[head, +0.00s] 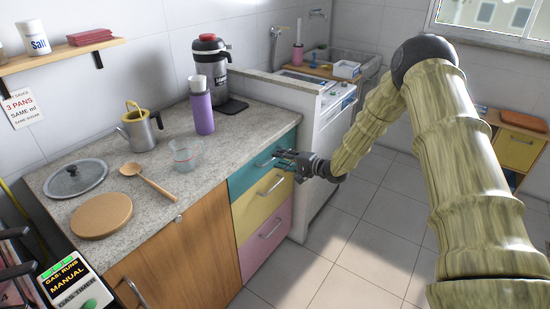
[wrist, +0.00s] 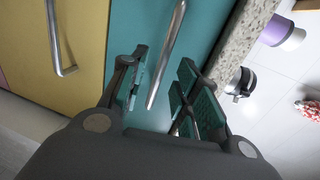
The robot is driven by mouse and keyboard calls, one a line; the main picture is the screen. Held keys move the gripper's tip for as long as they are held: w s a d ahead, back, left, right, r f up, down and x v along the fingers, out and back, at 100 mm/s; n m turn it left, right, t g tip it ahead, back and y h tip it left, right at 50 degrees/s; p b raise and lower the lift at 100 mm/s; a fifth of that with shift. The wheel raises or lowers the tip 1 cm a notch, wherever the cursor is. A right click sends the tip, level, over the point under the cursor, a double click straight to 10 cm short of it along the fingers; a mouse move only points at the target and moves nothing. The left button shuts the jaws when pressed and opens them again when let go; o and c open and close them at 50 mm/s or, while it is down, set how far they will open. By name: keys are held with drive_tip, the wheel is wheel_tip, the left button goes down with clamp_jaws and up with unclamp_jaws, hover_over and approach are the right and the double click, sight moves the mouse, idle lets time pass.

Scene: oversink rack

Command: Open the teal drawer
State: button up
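The teal drawer (head: 245,178) is the top one in the stack under the counter's right end, and its front looks flush with the cabinet. It also fills the middle of the wrist view (wrist: 207,28). Its silver bar handle (wrist: 166,55) runs between the two fingers of my gripper (wrist: 163,92). My gripper (head: 286,160) is at the drawer front in the head view. The fingers are open, one on each side of the handle, with gaps visible between them and the bar.
A yellow drawer (head: 258,205) and a pink drawer (head: 266,243) sit below. The counter (head: 235,145) above holds a purple tumbler (head: 203,113), a glass cup (head: 186,153) and a kettle. A white appliance (head: 322,150) stands to the right. The tiled floor (head: 345,255) in front is clear.

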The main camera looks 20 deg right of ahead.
drive_tip(key=shift+x, duration=1.9)
clamp_jaws()
